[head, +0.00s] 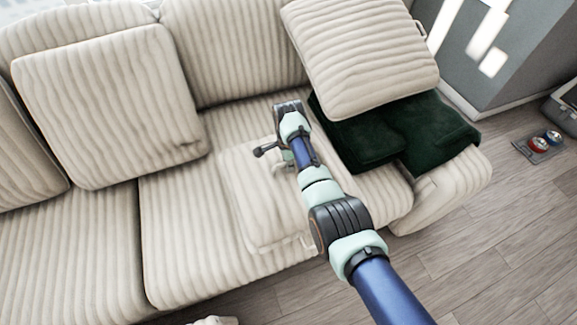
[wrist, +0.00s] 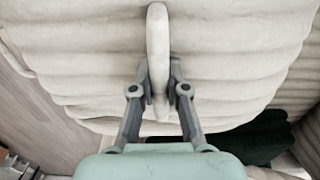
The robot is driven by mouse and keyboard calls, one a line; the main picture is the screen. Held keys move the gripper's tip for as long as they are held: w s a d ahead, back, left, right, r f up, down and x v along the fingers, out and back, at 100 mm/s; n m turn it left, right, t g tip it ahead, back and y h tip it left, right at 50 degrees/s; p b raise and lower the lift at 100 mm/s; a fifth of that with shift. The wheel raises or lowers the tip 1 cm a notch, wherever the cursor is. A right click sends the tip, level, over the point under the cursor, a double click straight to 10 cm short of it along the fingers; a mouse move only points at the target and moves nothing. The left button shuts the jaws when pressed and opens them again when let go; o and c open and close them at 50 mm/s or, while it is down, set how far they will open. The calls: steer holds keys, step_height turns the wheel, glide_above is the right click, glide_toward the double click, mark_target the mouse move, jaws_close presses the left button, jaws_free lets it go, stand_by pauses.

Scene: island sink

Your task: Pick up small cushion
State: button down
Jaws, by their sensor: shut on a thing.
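The small cushion (head: 253,212) is pale and ribbed, roughly square, and shows in the head view over the sofa's right seat. My arm crosses its right side. My gripper (head: 284,158) is at the cushion's upper part in the head view, with its fingertips hidden there. In the wrist view, my gripper (wrist: 160,92) has both fingers closed on a narrow pale strip, which looks like a part of the small cushion (wrist: 157,45). Whether the cushion still touches the seat I cannot tell.
The ribbed beige sofa (head: 80,240) fills the scene. A large cushion (head: 110,100) leans at left. Another cushion (head: 360,55) stands at right, by a dark green cloth (head: 435,130). Two small round items (head: 544,141) are on the wooden floor (head: 520,230), which is mostly clear.

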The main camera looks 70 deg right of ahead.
step_height(320, 180, up, 3)
steer(key=shift+f+p, duration=0.1)
steer(key=shift+p, duration=0.55)
steer(key=s+a+p, duration=0.3)
steer(key=s+a, duration=0.1)
steer(key=s+a+p, duration=0.3)
steer(key=s+a, duration=0.1)
steer(key=s+a+f+p, duration=0.1)
steer(key=s+a+p, duration=0.3)
steer(key=shift+s+a, duration=0.35)
